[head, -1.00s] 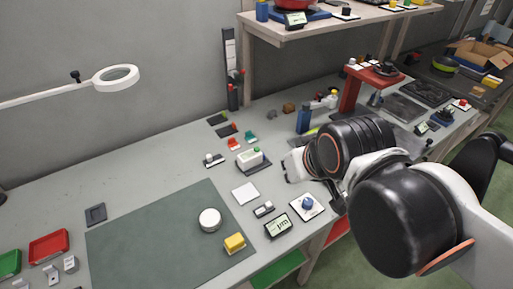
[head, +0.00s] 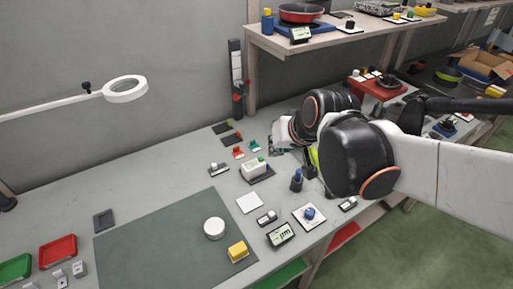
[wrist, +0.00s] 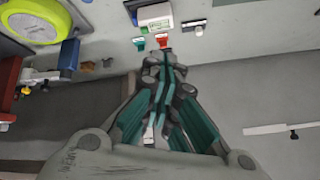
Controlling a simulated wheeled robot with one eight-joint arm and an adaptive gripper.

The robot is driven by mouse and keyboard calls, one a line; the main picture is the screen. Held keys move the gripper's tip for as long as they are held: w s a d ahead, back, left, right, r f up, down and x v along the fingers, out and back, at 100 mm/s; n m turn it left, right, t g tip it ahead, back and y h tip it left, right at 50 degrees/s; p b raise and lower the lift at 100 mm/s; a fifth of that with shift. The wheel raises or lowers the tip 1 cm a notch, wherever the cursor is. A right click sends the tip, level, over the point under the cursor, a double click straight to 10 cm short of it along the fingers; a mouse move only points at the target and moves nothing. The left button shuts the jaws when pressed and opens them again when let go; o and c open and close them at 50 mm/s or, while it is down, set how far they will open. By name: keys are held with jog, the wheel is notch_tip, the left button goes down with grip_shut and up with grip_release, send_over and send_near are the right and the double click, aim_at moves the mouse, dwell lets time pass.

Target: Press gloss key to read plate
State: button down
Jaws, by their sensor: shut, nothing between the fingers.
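A white boxy instrument with a green button (head: 254,168) sits on a dark base on the bench. It also shows at the top of the wrist view (wrist: 155,14). No gloss label is legible, so I cannot tell for certain which key is the gloss key. A white square plate (head: 249,203) lies flat in front of the instrument. My gripper (wrist: 165,68) is shut and empty. In the head view my gripper (head: 276,148) is above the bench, behind and right of the instrument, apart from it; its fingertips are partly hard to make out.
Small red (head: 238,153) and green (head: 255,146) pieces stand behind the instrument. A display reading µm (head: 281,235), a blue knob on a white pad (head: 309,214) and a dark blue bottle (head: 297,181) stand nearer the front edge. A shelf (head: 330,38) overhangs the back right.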

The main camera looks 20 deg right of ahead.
aim_at(261, 159)
jog(key=w+d+f+m+y+p, duration=0.1)
jog(key=w+f+p, duration=0.1)
jog(key=w, duration=0.5)
jog(key=w+f+m+t+p, duration=0.1)
jog(key=w+f, duration=0.2)
jog(key=w, duration=0.4)
jog(key=shift+w+d+m+y+p, duration=0.25)
jog(key=shift+d+m+y+p, duration=0.1)
jog(key=shift+d+m+y, duration=0.05)
notch_tip(261, 159, down, 9)
jog(key=b, duration=0.7)
jog(key=shift+r, duration=0.1)
dwell(0.8)
jog(key=shift+f+b, duration=0.4)
